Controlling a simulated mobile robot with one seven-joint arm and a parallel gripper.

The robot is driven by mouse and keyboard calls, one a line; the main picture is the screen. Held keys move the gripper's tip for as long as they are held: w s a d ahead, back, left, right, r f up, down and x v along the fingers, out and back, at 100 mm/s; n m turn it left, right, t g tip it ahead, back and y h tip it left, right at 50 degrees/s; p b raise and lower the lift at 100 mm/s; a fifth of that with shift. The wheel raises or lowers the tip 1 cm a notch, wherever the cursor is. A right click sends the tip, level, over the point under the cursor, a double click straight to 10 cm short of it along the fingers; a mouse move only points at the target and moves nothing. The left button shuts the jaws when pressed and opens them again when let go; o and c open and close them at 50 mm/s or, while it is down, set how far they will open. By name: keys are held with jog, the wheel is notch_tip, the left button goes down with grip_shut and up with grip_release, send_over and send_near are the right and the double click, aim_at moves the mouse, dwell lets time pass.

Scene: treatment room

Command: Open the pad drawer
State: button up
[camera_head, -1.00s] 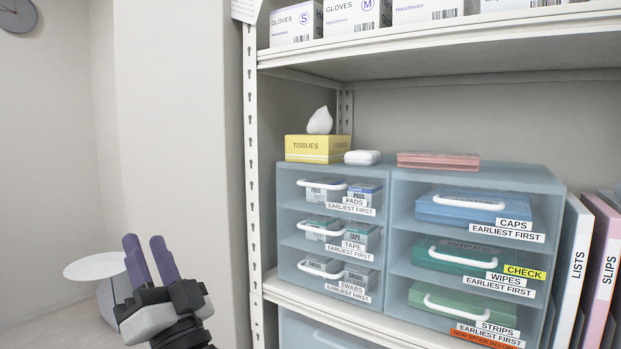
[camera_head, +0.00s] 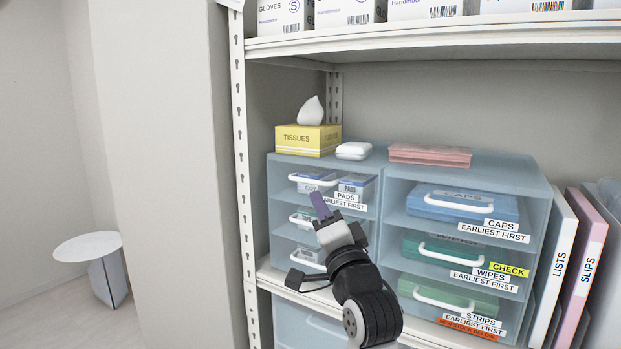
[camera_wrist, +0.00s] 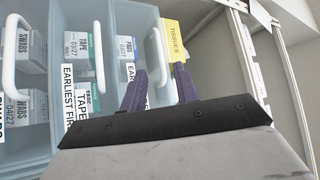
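The pad drawer (camera_head: 350,208) is the top left drawer of the pale blue unit, with a PADS label and boxes inside. It looks shut. Its white bar handle (camera_head: 313,179) also shows in the wrist view (camera_wrist: 157,52). My gripper (camera_head: 319,204) is in front of this drawer, its fingertips just below the handle in the head view. In the wrist view my gripper (camera_wrist: 160,88) has its two purple fingers apart, and the handle lies between them in the picture. I see no contact, and the depth gap is hard to tell. My wrist hides parts of the tape and swab drawers.
The tape handle (camera_head: 302,218) is close below my gripper. A yellow tissue box (camera_head: 308,140), a white case (camera_head: 353,150) and a pink stack (camera_head: 430,154) sit on the unit. A white shelf post (camera_head: 241,170) stands to the left.

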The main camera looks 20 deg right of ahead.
aim_at(310, 186)
jog(key=p+x, duration=0.2)
jog(key=x, duration=0.5)
jog(key=shift+w+r, duration=0.1)
grip_shut()
